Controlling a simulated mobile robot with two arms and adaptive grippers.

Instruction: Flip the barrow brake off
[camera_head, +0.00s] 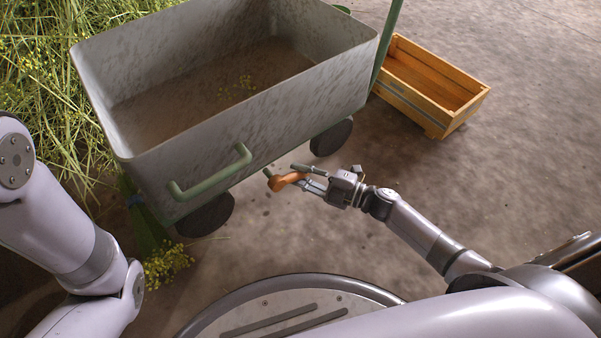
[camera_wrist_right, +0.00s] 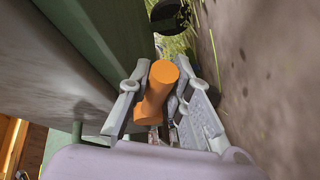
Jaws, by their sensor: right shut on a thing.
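The barrow (camera_head: 250,130) is a grey metal tub with a green handle bar (camera_head: 212,174) on its near side and dark wheels (camera_head: 207,215) below. An orange brake lever (camera_head: 284,181) shows at the barrow's lower near edge. My right gripper (camera_head: 297,179) is shut on the orange lever. In the right wrist view the orange lever (camera_wrist_right: 159,92) sits between the two fingers of the right gripper (camera_wrist_right: 160,95), beside a green bar of the barrow. The lever's pivot is hidden. My left arm shows at the left of the head view, but its gripper is not visible.
A wooden crate (camera_head: 432,86) stands on the floor right of the barrow. Tall yellow-flowered herbs (camera_head: 40,80) crowd the left side, and a small sprig bunch (camera_head: 167,263) lies near the front wheel. The brown floor (camera_head: 530,150) at the right is clear.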

